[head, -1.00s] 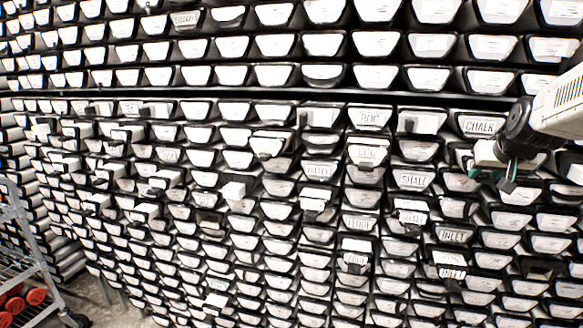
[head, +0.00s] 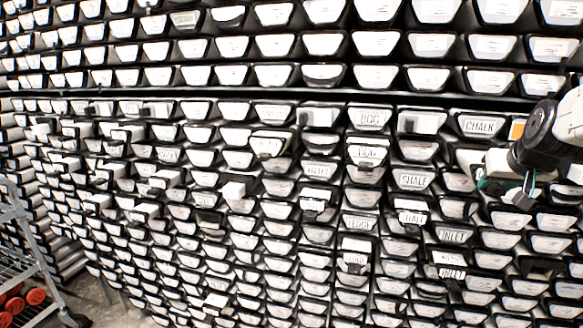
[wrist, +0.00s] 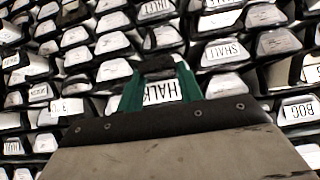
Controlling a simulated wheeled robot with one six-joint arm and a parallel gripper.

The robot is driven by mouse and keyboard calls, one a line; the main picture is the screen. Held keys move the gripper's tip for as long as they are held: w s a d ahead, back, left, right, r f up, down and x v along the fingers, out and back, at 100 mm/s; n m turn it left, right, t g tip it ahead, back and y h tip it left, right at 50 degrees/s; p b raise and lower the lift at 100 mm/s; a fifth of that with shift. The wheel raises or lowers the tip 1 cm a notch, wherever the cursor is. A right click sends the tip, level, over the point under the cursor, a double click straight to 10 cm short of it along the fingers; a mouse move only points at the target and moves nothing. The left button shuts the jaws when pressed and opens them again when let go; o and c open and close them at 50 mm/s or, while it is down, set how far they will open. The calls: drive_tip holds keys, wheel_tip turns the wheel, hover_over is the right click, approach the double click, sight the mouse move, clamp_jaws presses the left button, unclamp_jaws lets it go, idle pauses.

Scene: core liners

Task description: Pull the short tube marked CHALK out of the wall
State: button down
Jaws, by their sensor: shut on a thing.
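In the wrist view, my gripper (wrist: 158,88) has its green fingers closed on the sides of a tube end. Its white label (wrist: 160,93) reads HALK, with the first letter hidden beside the left finger. A dark part shows above the label between the fingertips. In the head view my gripper (head: 485,183) is at the right in front of the wall, and the held tube is hard to make out there. How far the tube sits in the wall cannot be told. A label reading CHALK (head: 479,125) shows above my gripper.
The wall holds rows of dark-rimmed tube ends with white labels, packed close around my gripper. A SHALE tube (head: 413,180) and a BOG tube (head: 370,118) are to the left. Some tubes stick out. A wire cart (head: 32,240) with red items stands at lower left.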

drive_tip(key=s+a, duration=0.2)
drive_tip(key=s, duration=0.7)
drive_tip(key=shift+a, duration=0.3)
idle(0.3)
drive_tip(key=c, duration=0.9)
unclamp_jaws()
drive_tip(key=shift+o, duration=0.2)
drive_tip(key=v, duration=0.8)
drive_tip(key=s+a+f+n+g+y, duration=0.2)
drive_tip(key=s+a+f+g, duration=0.5)
drive_tip(key=s+a+f, duration=0.6)
drive_tip(key=shift+s+n, duration=0.6)
drive_tip(key=shift+s, duration=0.2)
